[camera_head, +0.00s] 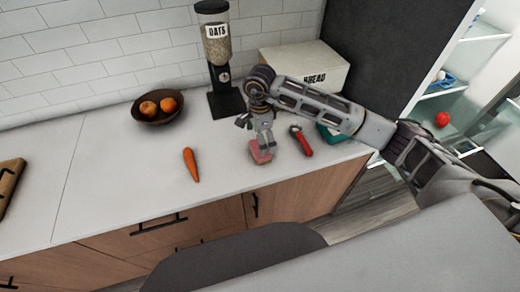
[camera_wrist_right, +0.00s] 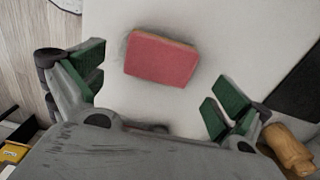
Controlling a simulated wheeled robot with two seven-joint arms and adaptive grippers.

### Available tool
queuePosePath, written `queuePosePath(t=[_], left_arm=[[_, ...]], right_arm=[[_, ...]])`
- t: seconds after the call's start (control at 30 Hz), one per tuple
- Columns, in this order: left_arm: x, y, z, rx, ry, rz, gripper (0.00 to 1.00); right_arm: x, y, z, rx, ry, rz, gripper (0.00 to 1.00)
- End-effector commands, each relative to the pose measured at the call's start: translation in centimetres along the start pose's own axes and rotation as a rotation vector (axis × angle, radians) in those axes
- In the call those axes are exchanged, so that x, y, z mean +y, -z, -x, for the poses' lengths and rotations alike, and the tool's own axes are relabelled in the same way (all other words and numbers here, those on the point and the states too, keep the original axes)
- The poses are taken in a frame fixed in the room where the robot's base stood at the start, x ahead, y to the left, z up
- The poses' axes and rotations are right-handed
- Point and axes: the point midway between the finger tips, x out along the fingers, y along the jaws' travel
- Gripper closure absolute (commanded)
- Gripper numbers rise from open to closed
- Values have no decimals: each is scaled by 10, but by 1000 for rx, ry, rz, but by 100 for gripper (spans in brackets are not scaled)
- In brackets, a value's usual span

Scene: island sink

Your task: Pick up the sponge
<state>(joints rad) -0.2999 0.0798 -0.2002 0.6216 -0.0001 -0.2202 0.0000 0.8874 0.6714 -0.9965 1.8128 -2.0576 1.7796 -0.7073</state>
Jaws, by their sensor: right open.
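The sponge (camera_head: 259,153) is a small pink-red block with a paler side, lying flat on the white counter near its front edge. In the right wrist view the sponge (camera_wrist_right: 162,58) lies beyond the fingertips, roughly midway between them and slightly left. My right gripper (camera_head: 264,146) points down directly over the sponge and partly covers it in the head view. In the right wrist view my right gripper (camera_wrist_right: 155,95) has its green-padded fingers wide apart with nothing between them. My left gripper is not in view.
A carrot (camera_head: 191,165) lies left of the sponge and a red-handled tool (camera_head: 301,141) right of it. Behind stand an oats dispenser (camera_head: 217,60), a bread box (camera_head: 318,68) and a fruit bowl (camera_head: 158,107). The counter's left part is mostly clear.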

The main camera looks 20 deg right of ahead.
Motion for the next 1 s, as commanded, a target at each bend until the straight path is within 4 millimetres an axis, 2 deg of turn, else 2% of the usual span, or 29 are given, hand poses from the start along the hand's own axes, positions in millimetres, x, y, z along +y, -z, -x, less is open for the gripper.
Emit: queuePosePath(t=[0.53, 1.0], left_arm=[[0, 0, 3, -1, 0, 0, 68], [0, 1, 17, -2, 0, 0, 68]], right_arm=[[0, 0, -7, 1, -1, -1, 0], [0, 0, -48, -1, 0, -1, 0]])
